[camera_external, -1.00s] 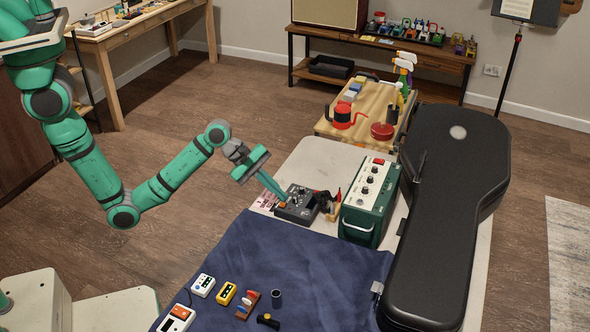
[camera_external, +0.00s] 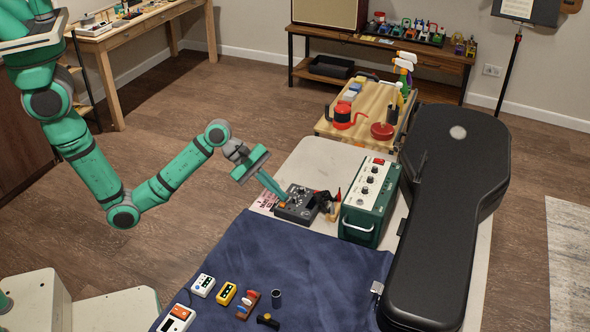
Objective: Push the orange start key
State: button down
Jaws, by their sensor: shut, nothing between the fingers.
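My gripper (camera_external: 283,199) is shut and empty, with its teal fingers pointing down to the right. The fingertips are at the left part of a dark grey box with knobs (camera_external: 299,209) on the white table. A small orange key (camera_external: 282,205) shows on that box, right at or just below the fingertips. I cannot tell whether the fingertips touch the key or press it. The fingers hide part of the box's upper left.
A green unit with knobs and a red switch (camera_external: 368,200) stands right of the box. A black guitar case (camera_external: 447,220) lies further right. A dark blue cloth (camera_external: 280,265) in front carries small coloured pedals and tools. A printed sheet (camera_external: 264,202) lies left of the box.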

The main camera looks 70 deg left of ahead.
aim_at(278, 205)
jog(key=shift+f, duration=0.2)
dwell(0.4)
jog(key=shift+f, duration=0.25)
jog(key=shift+f, duration=0.25)
dwell(0.5)
jog(key=shift+r, duration=0.7)
jog(key=shift+r, duration=0.1)
notch_tip(278, 205, up, 6)
jog(key=shift+f, duration=0.1)
dwell(0.5)
jog(key=shift+f, duration=0.1)
dwell(0.4)
